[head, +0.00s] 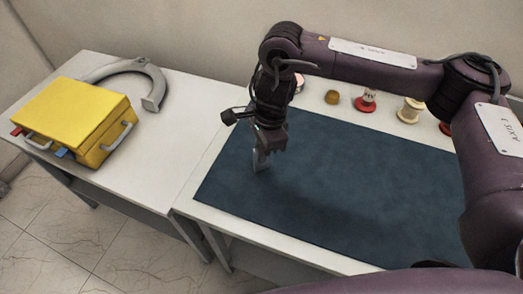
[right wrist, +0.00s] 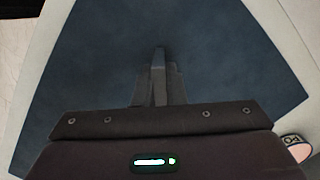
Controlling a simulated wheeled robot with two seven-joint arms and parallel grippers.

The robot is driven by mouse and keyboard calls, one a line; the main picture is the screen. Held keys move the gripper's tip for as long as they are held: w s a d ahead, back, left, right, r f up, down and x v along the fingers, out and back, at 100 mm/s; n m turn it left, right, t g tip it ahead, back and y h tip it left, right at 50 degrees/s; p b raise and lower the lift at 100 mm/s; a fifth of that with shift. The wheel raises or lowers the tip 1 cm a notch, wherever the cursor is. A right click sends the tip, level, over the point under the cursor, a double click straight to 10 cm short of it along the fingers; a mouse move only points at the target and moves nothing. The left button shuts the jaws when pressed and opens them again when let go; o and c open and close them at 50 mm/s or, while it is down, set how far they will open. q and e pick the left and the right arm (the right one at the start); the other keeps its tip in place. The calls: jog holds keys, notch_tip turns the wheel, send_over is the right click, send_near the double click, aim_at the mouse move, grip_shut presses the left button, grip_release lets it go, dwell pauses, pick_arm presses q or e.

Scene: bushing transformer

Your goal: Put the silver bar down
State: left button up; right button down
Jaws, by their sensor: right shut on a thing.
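My right gripper (head: 262,155) is over the left part of the dark blue mat (head: 350,195), pointing down. It is shut on the silver bar (head: 259,161), a thin grey piece that sticks out below the fingers. In the right wrist view the bar (right wrist: 159,62) shows between the two fingers (right wrist: 160,88), above the mat (right wrist: 220,50). Its lower end looks close to the mat; I cannot tell whether it touches. My left gripper is not in view.
A yellow box (head: 75,115) with handles and a grey horseshoe-shaped piece (head: 152,88) are on the left table. Several small spools and parts, such as a red one (head: 365,102) and a cream one (head: 410,111), stand behind the mat. The mat's middle is clear.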

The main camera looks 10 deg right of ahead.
jog(key=shift+f, duration=0.35)
jog(key=shift+f, duration=0.15)
jog(key=c, duration=1.5)
grip_release()
notch_tip(320, 180, up, 12)
jog(key=d, duration=0.1)
jog(key=shift+w+d+b, duration=0.15)
jog(key=shift+d+b, duration=0.15)
jog(key=shift+d, duration=0.1)
